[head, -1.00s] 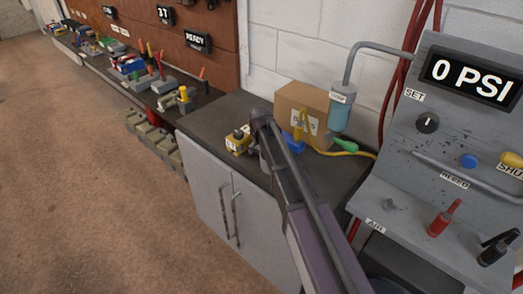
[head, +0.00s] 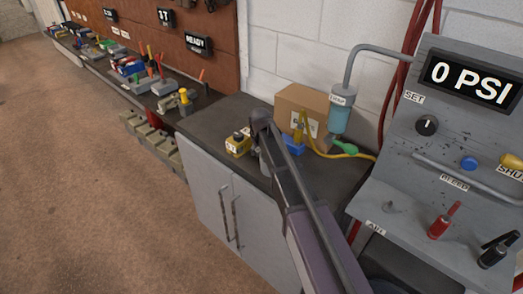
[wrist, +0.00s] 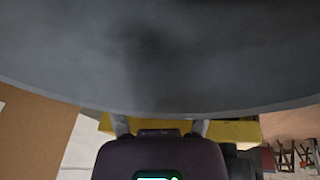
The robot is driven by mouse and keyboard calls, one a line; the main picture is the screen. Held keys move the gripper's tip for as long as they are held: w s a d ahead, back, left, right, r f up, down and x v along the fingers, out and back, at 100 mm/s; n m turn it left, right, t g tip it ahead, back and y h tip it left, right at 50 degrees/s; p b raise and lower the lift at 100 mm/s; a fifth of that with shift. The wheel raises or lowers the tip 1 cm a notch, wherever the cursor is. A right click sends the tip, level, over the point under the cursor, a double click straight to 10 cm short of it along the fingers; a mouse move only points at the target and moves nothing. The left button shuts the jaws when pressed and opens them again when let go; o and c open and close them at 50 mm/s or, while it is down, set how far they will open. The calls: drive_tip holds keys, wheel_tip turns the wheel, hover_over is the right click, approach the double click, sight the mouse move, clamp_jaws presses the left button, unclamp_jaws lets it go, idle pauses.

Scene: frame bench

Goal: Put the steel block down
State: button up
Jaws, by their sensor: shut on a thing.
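My gripper (wrist: 160,126) shows at the bottom of the wrist view, its two fingers reaching up under a large, smooth grey surface with a curved edge. That surface hides the fingertips, and I cannot tell what it belongs to. The gripper is shut on the steel block, but I cannot clearly make out the block in either view. In the head view my arm hides most of the gripper, which is over the dark worktop (head: 207,118), beside a yellow box (head: 238,144). I cannot see whether the block touches the worktop.
A cardboard box (head: 290,105) stands at the back against the wall, with a blue item (head: 293,145) and a green-ended yellow hose (head: 343,148) in front. A grey control panel (head: 450,150) reading 0 PSI stands to the right. Tools crowd the bench at left.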

sight(259, 150)
drive_tip(key=shift+r, duration=0.1)
wheel_tip(259, 150, up, 10)
drive_tip(key=p, duration=0.9)
drive_tip(key=shift+f+p, duration=0.2)
drive_tip(key=shift+p, duration=0.2)
drive_tip(key=shift+c, duration=0.2)
idle(0.4)
